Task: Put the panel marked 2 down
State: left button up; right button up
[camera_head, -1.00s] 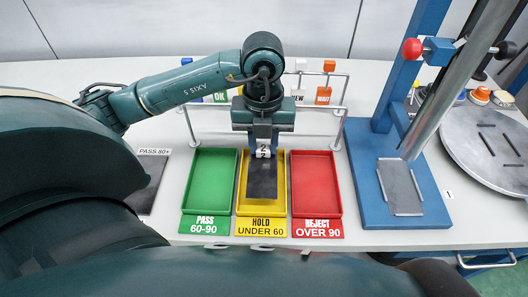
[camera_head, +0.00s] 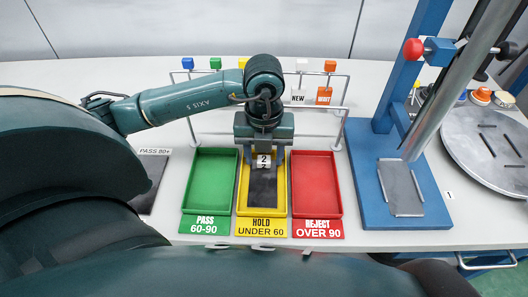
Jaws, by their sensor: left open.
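The panel marked 2 (camera_head: 263,190) is a dark plate with a white tag reading 2 at its far end. It lies in the yellow tray (camera_head: 282,203) labelled HOLD UNDER 60. My left gripper (camera_head: 263,154) is right above the panel's far end, with its jaws open around the tag. The gripper body hides the back of the yellow tray. My right gripper is not in view.
A green tray (camera_head: 188,212) stands left of the yellow one and a red tray (camera_head: 315,185) right of it, both empty. A rail with coloured tags stands behind. A blue press stand (camera_head: 365,190) and a round grey plate (camera_head: 475,155) are at the right.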

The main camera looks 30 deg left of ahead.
pick_arm(q)
notch_tip(320, 180, up, 12)
jog(key=shift+r, duration=0.15)
dwell(0.5)
dwell(0.4)
